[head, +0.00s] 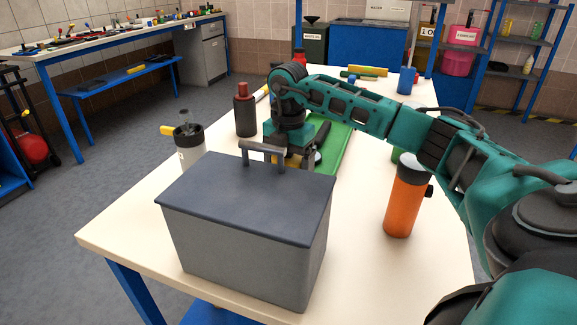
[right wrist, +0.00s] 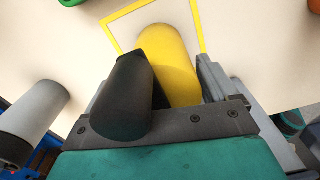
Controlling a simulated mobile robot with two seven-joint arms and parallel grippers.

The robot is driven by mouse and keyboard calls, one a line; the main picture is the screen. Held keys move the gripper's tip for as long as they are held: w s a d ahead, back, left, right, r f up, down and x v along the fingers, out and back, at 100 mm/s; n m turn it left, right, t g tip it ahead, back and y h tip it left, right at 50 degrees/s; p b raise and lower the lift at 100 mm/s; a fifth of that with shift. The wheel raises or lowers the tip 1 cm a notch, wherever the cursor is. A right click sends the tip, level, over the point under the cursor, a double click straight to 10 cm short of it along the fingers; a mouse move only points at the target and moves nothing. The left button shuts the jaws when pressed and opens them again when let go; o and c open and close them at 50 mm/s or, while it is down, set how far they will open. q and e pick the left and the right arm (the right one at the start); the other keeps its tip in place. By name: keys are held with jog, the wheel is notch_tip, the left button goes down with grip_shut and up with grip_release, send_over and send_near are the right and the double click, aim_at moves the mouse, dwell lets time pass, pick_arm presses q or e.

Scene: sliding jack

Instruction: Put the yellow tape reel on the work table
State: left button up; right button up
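A yellow rounded object (right wrist: 168,65), which looks like the yellow tape reel, lies between the fingers of my right gripper (right wrist: 155,75) in the right wrist view. The right finger runs close beside it. A dark cylinder (right wrist: 123,100) overlaps its left side and hides most of the left finger, so I cannot tell whether the fingers press on the reel. In the head view my right gripper (head: 287,150) is low over the work table (head: 355,270), partly hidden behind the toolbox handle. My left gripper is not in view.
A grey toolbox (head: 250,235) stands at the table's near edge. A grey flask (head: 190,153) and a red-capped dark bottle (head: 245,112) stand left of my gripper. An orange flask (head: 405,200) stands right. A yellow square outline (right wrist: 120,15) marks the tabletop. A green mat (head: 335,145) lies behind.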

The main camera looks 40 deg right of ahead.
jog(key=shift+o, duration=1)
notch_tip(320, 180, up, 11)
jog(key=shift+r+p, duration=0.1)
jog(key=shift+p, duration=1)
jog(key=shift+r, duration=0.55)
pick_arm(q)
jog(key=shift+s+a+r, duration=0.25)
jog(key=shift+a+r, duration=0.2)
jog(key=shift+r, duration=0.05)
